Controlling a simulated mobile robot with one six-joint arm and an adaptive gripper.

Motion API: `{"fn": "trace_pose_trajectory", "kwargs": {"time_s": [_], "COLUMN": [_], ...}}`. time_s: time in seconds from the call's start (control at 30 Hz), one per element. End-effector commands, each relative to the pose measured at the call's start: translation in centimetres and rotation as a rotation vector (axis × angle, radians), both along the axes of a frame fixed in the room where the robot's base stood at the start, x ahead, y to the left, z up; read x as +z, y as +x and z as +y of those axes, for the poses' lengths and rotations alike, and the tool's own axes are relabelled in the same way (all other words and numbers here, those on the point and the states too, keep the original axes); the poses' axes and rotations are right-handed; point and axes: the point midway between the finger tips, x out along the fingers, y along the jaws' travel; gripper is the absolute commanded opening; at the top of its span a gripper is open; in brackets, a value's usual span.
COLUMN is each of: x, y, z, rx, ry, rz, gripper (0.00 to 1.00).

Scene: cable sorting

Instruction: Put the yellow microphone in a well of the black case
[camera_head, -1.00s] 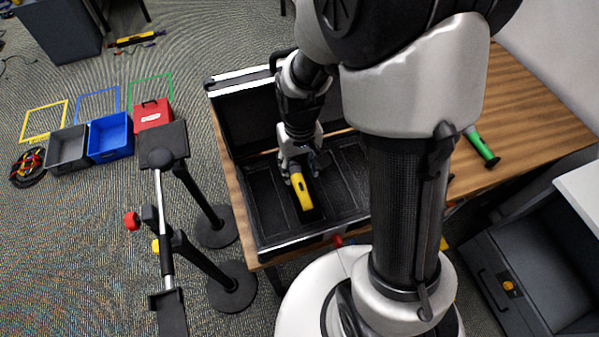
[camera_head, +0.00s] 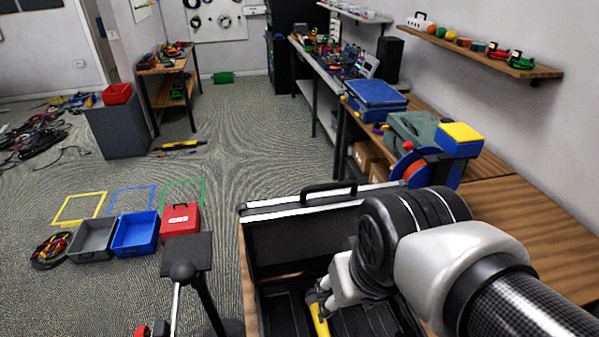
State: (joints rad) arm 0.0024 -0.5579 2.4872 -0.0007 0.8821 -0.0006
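The yellow microphone (camera_head: 320,318) shows at the bottom of the view, inside the open black case (camera_head: 285,242). Its lower end is cut off by the frame edge. My gripper (camera_head: 322,289) is at the microphone's upper end, its fingers pointing down and left. The fingers overlap that end in the picture; I cannot tell whether they grip it or only sit beside it. The case's lid stands raised at the back. My arm covers the right part of the case, and the well floor under the microphone is mostly hidden.
The case lies on a wooden table (camera_head: 545,215). Behind my arm are a green case (camera_head: 415,132), a blue case (camera_head: 374,97) and a reel with a yellow-topped blue box (camera_head: 455,140). On the floor at left are grey (camera_head: 92,240), blue (camera_head: 136,234) and red (camera_head: 180,219) boxes.

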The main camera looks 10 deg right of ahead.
Motion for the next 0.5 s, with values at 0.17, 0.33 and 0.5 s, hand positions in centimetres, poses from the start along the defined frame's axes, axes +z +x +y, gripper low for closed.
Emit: {"fn": "trace_pose_trajectory", "kwargs": {"time_s": [0.17, 0.33, 0.5], "x": [1.2, 1.4, 1.4], "y": [-2.8, -3.4, -3.4], "z": [0.0, 0.0, 0.0], "rx": [-0.001, -0.001, -0.001], "ry": [-0.001, -0.001, -0.001], "rz": [-0.065, -0.078, -0.077], "gripper": [0.47, 0.47, 0.47]}}
